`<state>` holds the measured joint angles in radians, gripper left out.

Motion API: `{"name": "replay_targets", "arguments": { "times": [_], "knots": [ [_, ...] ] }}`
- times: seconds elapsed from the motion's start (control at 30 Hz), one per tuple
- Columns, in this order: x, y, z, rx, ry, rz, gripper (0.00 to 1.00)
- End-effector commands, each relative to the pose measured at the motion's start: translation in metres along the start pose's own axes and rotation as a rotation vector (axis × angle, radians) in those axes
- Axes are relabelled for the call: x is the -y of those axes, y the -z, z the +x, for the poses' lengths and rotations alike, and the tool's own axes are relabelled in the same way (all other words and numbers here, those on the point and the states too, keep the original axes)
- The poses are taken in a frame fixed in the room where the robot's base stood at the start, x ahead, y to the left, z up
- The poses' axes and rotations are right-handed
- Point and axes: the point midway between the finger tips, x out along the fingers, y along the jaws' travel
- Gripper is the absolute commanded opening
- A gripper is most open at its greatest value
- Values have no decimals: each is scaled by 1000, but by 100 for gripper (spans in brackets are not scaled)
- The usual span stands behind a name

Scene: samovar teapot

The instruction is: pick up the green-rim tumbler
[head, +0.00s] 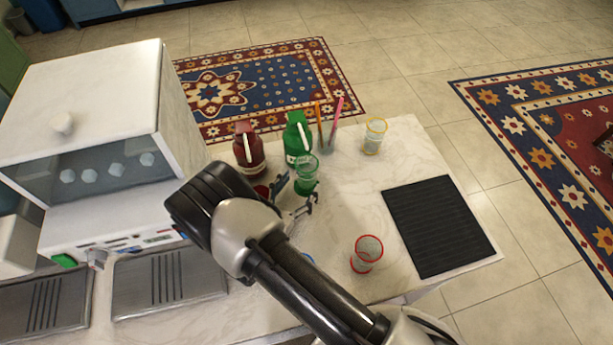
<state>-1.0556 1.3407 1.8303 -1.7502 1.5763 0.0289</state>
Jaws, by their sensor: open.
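The green-rim tumbler (306,173) stands upright on the white marble counter, just in front of the green bottle. It is clear glass with a green rim and green towards its base. I cannot tell whether a finger touches the glass. My wrist hides part of the counter and part of the gripper.
A dark red bottle (248,149), a green bottle (297,138) and a cup with straws (328,135) stand close behind. A yellow-rim tumbler (374,138), a red-rim tumbler (367,255) and a black ribbed mat (437,226) are to the right. A white machine (85,110) stands left.

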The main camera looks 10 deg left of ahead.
Motion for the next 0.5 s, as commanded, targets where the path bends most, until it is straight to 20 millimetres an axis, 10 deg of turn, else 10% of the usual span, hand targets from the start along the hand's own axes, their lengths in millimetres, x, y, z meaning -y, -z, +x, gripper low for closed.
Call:
{"name": "replay_targets", "arguments": {
  "times": [0.5],
  "knots": [
    [0, 0, 42, -1, 0, 0, 71]
  ]
}}
